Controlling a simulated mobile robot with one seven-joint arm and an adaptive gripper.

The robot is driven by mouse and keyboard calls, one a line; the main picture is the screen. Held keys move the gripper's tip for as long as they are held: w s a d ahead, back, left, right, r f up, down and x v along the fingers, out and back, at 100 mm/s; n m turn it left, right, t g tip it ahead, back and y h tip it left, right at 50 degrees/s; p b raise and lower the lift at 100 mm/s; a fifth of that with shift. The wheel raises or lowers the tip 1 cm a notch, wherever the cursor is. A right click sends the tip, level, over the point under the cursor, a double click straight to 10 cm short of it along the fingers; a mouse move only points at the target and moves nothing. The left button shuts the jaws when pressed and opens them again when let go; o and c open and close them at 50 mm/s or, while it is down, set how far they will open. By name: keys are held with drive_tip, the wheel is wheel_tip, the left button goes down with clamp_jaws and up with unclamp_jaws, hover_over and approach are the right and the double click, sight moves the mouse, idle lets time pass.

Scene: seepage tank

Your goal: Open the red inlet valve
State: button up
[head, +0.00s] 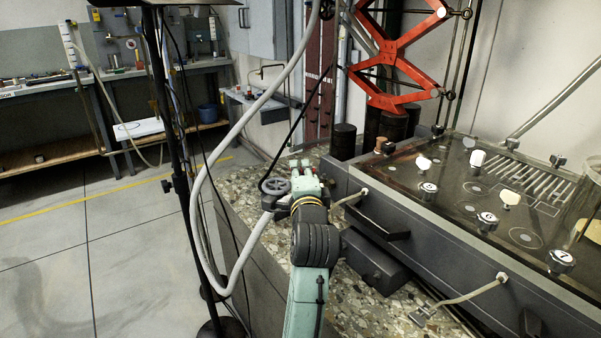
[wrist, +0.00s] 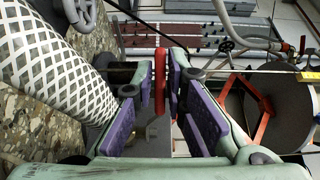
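The red inlet valve's wheel (wrist: 160,82) shows edge-on in the middle of the wrist view, as a thin upright red disc. My gripper (wrist: 161,88) has its purple-padded fingers on either side of the wheel, apart from each other. Narrow gaps seem to show beside the wheel; contact is hard to judge. In the head view my gripper (head: 306,180) is at the far left end of the stone-patterned bench top. Small red parts show near its fingertips, and the rest of the valve is hidden there.
The dark tank (head: 450,215) is close on the right. A white-mesh hose (wrist: 55,65) fills the wrist view's left side. Open floor (head: 80,240) lies left.

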drive_tip(key=o, duration=0.3)
idle(0.4)
